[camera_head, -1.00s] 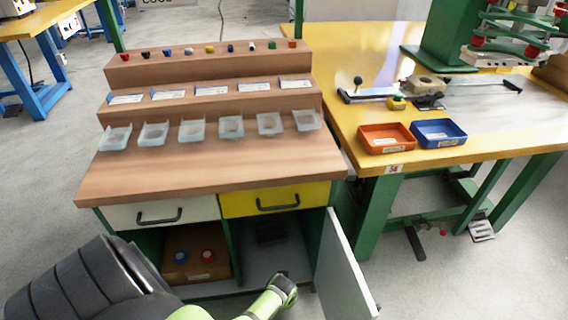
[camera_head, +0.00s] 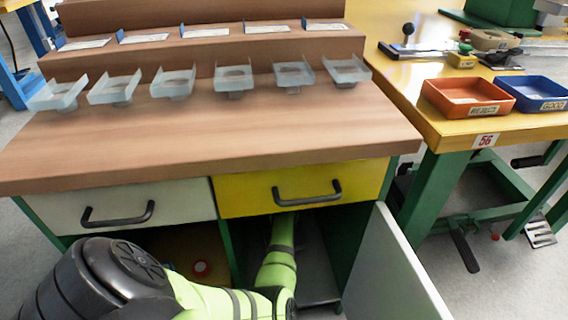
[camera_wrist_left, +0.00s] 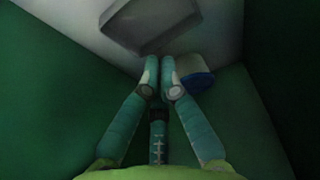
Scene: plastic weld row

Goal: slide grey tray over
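A grey, flat, tray-like object (camera_wrist_left: 150,22) lies at the top of the left wrist view, on a pale surface between green walls. I see nothing clearly held between the fingertips. In the head view my left arm reaches into the open compartment under the yellow drawer (camera_head: 304,188); the gripper is hidden inside there. My right gripper is in neither view.
A small white and blue object (camera_wrist_left: 197,80) sits just right of the fingertips. The open grey door (camera_head: 392,270) stands right of my arm. The wooden bench top (camera_head: 215,135) is above.

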